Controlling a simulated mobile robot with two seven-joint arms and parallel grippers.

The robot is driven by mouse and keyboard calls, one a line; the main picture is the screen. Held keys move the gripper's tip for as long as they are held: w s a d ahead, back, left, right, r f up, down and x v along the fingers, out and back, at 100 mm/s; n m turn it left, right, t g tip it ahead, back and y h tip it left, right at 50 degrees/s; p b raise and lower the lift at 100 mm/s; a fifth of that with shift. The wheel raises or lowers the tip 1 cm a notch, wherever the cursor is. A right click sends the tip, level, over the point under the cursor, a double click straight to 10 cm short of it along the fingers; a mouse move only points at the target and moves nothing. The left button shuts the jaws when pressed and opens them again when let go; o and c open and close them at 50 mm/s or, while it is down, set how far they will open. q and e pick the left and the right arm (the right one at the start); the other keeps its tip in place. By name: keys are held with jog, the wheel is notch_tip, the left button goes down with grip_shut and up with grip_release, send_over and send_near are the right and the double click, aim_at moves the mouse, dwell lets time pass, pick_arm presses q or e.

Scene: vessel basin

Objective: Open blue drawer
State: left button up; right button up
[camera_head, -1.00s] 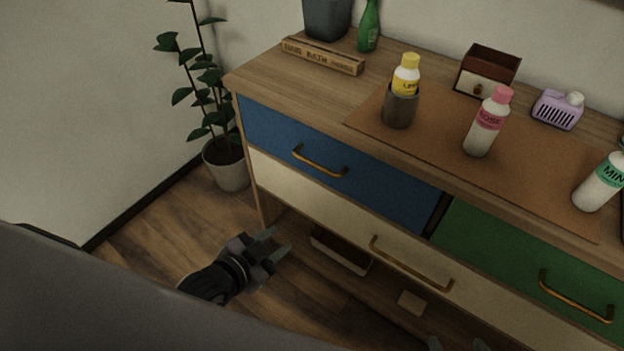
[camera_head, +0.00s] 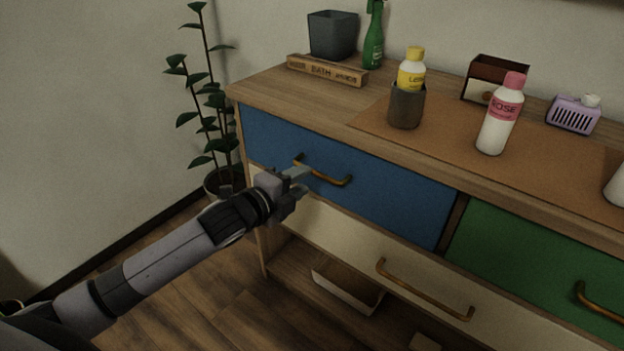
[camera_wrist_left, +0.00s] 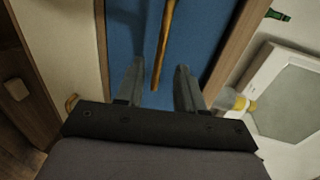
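The blue drawer (camera_head: 400,198) is at the upper left of the dresser, and its front looks flush with the frame. Its brass handle (camera_head: 332,178) runs across the front. My left gripper (camera_head: 300,180) is at the left end of this handle, fingers pointing at the drawer. In the left wrist view the gripper (camera_wrist_left: 160,88) is open, with the handle (camera_wrist_left: 162,50) between the lines of its two fingers. I cannot tell whether the fingers touch the handle. My right gripper is not in view.
Below is a cream drawer (camera_head: 350,240) with a brass handle; right of the blue drawer is a green drawer (camera_head: 530,262). Bottles, a cup (camera_head: 406,106) and a small wooden box (camera_head: 494,80) stand on top. A plant (camera_head: 222,182) stands left of the dresser.

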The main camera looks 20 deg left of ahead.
aim_at(315, 174)
pick_arm(q)
jog(key=shift+b+x, duration=0.45)
jog(key=shift+x, duration=1.9)
grip_shut()
